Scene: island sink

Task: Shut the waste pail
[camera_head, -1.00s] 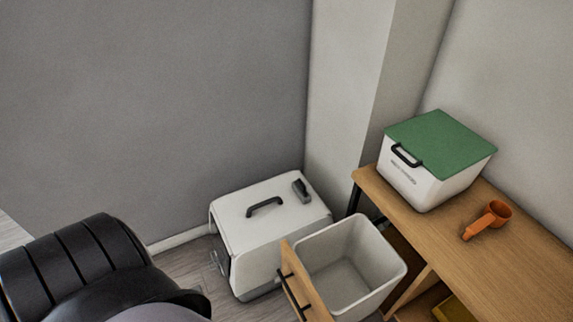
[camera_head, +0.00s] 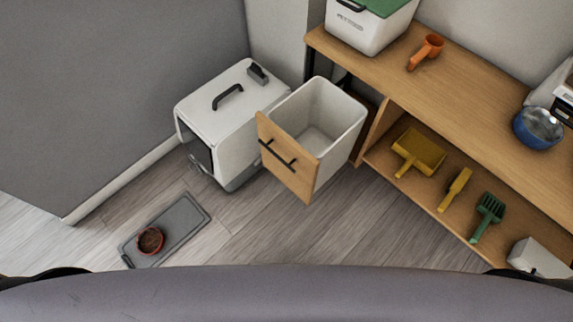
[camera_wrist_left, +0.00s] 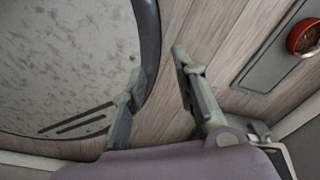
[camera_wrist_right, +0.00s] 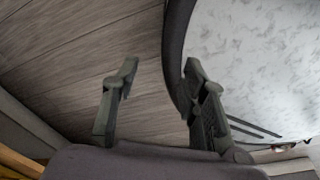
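The waste pail (camera_head: 335,112) is a white open bin behind a wooden front panel (camera_head: 288,160) with a black bar handle (camera_head: 277,154). It is pulled out from the wooden shelf unit, and its inside looks empty. My left gripper (camera_wrist_left: 156,75) is open and empty over the wood floor in the left wrist view. My right gripper (camera_wrist_right: 158,78) is open and empty over the floor in the right wrist view. Neither gripper shows in the head view, and neither touches the pail.
A white pet carrier (camera_head: 226,115) stands close left of the pail. A grey mat (camera_head: 181,225) with a red food bowl (camera_head: 150,240) lies on the floor. The shelf unit (camera_head: 470,110) holds a yellow dustpan (camera_head: 418,152), green scoop (camera_head: 488,214) and blue bowl (camera_head: 538,128). Floor before the pail is clear.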

